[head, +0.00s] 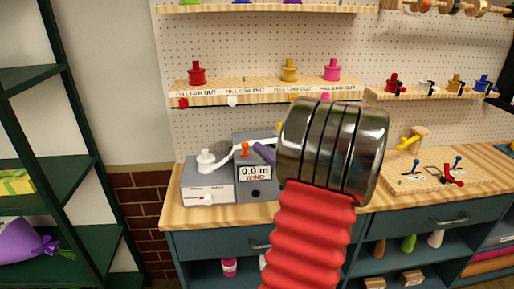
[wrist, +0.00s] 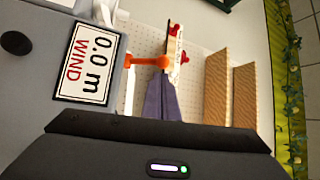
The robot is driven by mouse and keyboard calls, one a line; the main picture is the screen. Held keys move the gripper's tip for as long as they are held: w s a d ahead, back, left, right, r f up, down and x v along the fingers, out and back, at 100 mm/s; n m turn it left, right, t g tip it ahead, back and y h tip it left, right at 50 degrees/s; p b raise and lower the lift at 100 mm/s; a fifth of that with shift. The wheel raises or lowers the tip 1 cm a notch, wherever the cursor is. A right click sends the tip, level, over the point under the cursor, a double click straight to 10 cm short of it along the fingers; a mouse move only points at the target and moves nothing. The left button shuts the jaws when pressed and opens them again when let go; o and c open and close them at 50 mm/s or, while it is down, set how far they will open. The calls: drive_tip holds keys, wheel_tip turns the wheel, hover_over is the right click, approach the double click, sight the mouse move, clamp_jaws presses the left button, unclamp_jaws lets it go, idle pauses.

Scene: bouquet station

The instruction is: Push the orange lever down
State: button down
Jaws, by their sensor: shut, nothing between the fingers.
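The orange lever (head: 244,149) stands on top of the grey box (head: 242,187), above its "0.0 m WIND" display (head: 255,173). In the wrist view the lever (wrist: 146,60) sticks out beside the display (wrist: 87,65). My gripper (wrist: 160,79) is shut, with its purple fingers together and empty. In the wrist view its tip is right by the lever's outer end; I cannot tell whether they touch. In the head view my gripper (head: 257,148) is just right of the lever, and my arm hides what lies behind it.
A pegboard shelf (head: 215,98) with coloured knobs is above. A wooden board with small levers (head: 449,176) lies to the right. A dark green rack (head: 70,130) is at far left.

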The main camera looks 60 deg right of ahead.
drive_tip(key=v, duration=1.1)
idle(0.5)
drive_tip(key=w+a+f+n+g+y, duration=0.1)
drive_tip(key=w+a+n+g+y, duration=0.2)
drive_tip(key=w+a+y, duration=0.6)
drive_tip(key=w+a+n+g+y, duration=0.35)
drive_tip(key=w+a, duration=0.25)
drive_tip(key=a, duration=0.7)
drive_tip(key=s+a+f+n+g+h, duration=0.1)
drive_tip(key=s+a+f+n+g, duration=0.3)
drive_tip(key=a, duration=0.6)
drive_tip(key=w+a+f+n+g+h, duration=0.1)
drive_tip(key=a+n+g, duration=0.2)
drive_tip(key=a+g, duration=0.5)
drive_tip(key=s+a+r+n+t+h, duration=0.1)
drive_tip(key=a+r+n+t+h, duration=0.2)
drive_tip(key=a+r+n+h, duration=0.1)
drive_tip(key=shift+s+a+n+t+h, duration=0.2)
drive_tip(key=shift+a+n+t+h, duration=0.15)
drive_tip(key=shift+h, duration=0.5)
